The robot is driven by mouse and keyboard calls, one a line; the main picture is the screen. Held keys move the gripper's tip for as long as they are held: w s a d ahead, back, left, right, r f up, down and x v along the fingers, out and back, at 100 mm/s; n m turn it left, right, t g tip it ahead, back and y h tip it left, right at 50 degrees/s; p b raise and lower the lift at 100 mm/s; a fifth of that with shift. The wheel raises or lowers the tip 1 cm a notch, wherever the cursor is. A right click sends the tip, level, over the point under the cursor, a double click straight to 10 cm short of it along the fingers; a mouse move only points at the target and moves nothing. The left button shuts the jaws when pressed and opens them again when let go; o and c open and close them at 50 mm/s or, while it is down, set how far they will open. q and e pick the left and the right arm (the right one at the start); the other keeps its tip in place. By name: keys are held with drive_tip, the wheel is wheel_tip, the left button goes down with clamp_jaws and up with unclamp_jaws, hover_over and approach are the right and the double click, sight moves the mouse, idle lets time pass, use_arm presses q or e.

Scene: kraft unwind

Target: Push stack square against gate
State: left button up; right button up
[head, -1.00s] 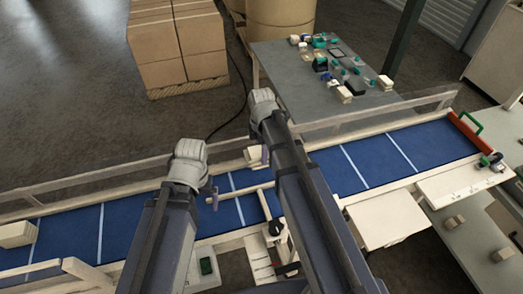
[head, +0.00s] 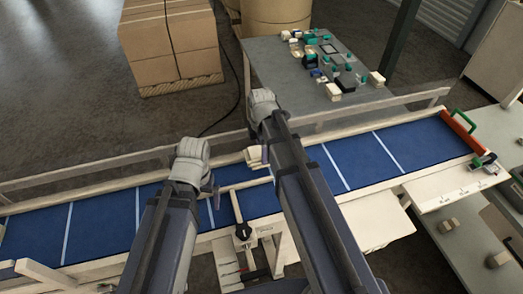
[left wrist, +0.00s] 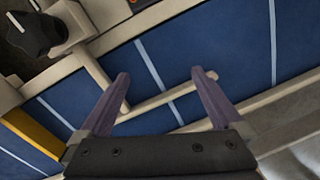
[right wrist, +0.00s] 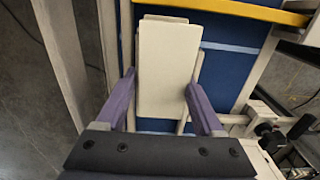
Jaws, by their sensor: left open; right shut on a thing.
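The stack, a pale cream block of flat sheets (right wrist: 168,70), lies between the fingers of my right gripper (right wrist: 161,98), which is shut on it over the blue belt. In the head view only a small end of the stack (head: 256,157) shows beside my right arm. My left gripper (left wrist: 165,92) is open and empty above the belt. A cream crossbar (left wrist: 165,100) on an arm with a black knob (head: 243,232) lies beyond its fingers. A yellow bar (right wrist: 255,12) crosses the belt beyond the stack's far end. I cannot tell which bar is the gate.
The blue belt (head: 355,160) has white lines and cream rails. A red-orange bar (head: 458,131) with a green handle (head: 463,119) stands at its right end. A grey table (head: 285,82) with small parts and stacked cartons (head: 168,48) stand behind.

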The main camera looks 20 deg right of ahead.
use_arm(q)
drive_tip(key=shift+f+b, duration=1.65)
drive_tip(key=shift+f, duration=0.25)
use_arm(e)
drive_tip(key=shift+f, duration=1.9)
use_arm(q)
drive_tip(key=shift+a, duration=0.1)
use_arm(e)
drive_tip(key=shift+d, duration=1.1)
use_arm(q)
drive_tip(key=shift+f, duration=0.1)
use_arm(e)
drive_tip(key=shift+a, duration=0.2)
drive_tip(key=o, duration=1.5)
drive_tip(key=shift+r, duration=0.1)
wheel_tip(320, 180, up, 8)
drive_tip(key=p, duration=0.7)
drive_tip(key=shift+f+p, duration=0.2)
drive_tip(key=shift+p, duration=0.15)
use_arm(q)
wheel_tip(320, 180, up, 8)
